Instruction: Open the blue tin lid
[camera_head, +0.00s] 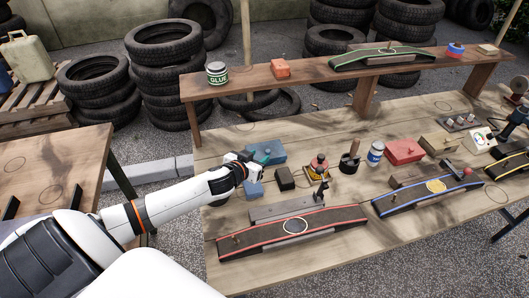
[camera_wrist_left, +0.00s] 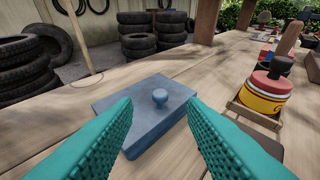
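The blue tin (camera_head: 272,149) is a flat blue box on the wooden bench in the head view. In the left wrist view the tin (camera_wrist_left: 135,93) has a flat top with a small round blue knob (camera_wrist_left: 160,97), and it looks closed. My left gripper (camera_head: 263,157) reaches to the tin's near side, and its arm hides part of that area. In the left wrist view the teal fingers (camera_wrist_left: 160,106) are spread wide with nothing between them. The knob lies ahead, centred between them, and no contact shows. My right gripper is out of view.
Beside the tin are a dark block (camera_head: 285,178), another blue piece (camera_head: 254,189) and a yellow-and-red pot (camera_head: 319,164). A red-edged ramp (camera_head: 250,242) lies along the front. A raised shelf (camera_head: 300,84) runs behind. Bare bench lies behind the tin.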

